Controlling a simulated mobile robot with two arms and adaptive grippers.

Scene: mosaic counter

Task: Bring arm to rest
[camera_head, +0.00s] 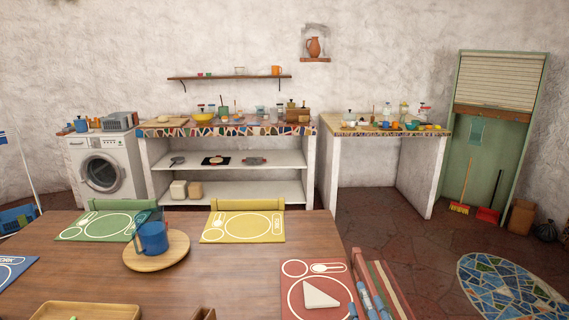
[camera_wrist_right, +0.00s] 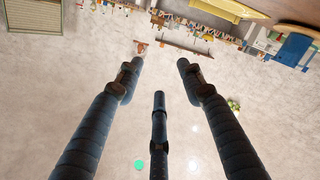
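My right gripper (camera_wrist_right: 159,80) shows in the right wrist view with three dark blue, jointed fingers. They are spread apart with nothing between them. The wrist picture is upside down, and the fingers point toward the pale wall. In the head view, blue finger parts of the right gripper (camera_head: 365,300) show at the bottom edge, in front of the red chair and beside the red placemat. My left gripper is not in view.
Open floor (camera_head: 410,250) lies beyond.

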